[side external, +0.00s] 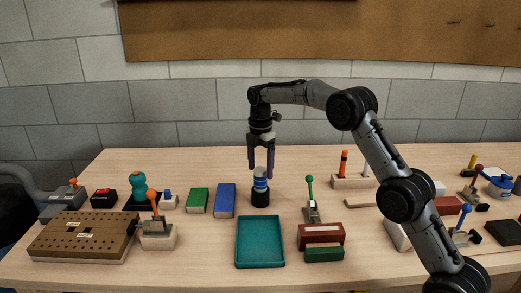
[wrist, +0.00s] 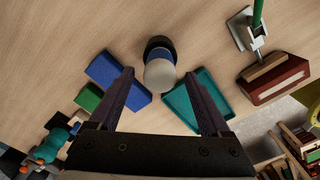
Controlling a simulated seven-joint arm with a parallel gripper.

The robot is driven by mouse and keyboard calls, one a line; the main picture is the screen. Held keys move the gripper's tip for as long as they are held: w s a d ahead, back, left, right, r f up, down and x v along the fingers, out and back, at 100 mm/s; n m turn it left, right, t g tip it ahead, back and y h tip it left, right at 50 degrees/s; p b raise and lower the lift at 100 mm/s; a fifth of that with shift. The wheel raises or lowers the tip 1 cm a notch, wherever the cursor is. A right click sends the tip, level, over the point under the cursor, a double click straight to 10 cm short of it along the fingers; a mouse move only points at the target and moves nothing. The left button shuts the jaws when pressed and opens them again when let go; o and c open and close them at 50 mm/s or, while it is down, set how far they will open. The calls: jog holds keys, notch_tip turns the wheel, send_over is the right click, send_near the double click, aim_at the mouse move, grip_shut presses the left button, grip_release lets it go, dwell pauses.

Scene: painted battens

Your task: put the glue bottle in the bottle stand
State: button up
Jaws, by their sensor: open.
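The glue bottle (side external: 261,181), with blue and white bands, stands upright in the side view. Its lower end is inside a black round cup that looks like the bottle stand (side external: 260,198). In the wrist view I see the pale top of the bottle (wrist: 159,74), with the dark stand (wrist: 157,46) partly hidden behind it. My gripper (side external: 261,172) points straight down over the bottle. Its fingers are open, one on each side of the bottle's top, and gaps show between them and the bottle in the wrist view. The bottle's foot inside the stand is hidden.
A blue block (side external: 225,199) and a green block (side external: 197,200) lie left of the stand. A teal tray (side external: 240,262) lies in front. A green-handled lever (side external: 311,205) and a red block (side external: 320,233) are at right. Bare table lies behind the stand.

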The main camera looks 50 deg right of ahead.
notch_tip(320, 180, up, 8)
jog(key=shift+f, duration=0.2)
jog(key=s+a+r+m+t, duration=0.1)
jog(key=s+a+r+m, duration=0.3)
jog(key=s, duration=0.5)
jog(key=s+a+r+m+t, duration=0.25)
jog(key=s+r+m, duration=0.3)
jog(key=s, duration=0.35)
jog(key=s+a+f+m+t, duration=0.1)
jog(key=s+f+m, duration=0.3)
jog(key=s, duration=0.6)
jog(key=s+a+f+m+t, duration=0.1)
jog(key=s+f+m, duration=0.3)
jog(key=s, duration=0.7)
jog(key=shift+s+a, duration=0.25)
jog(key=shift+a, duration=0.45)
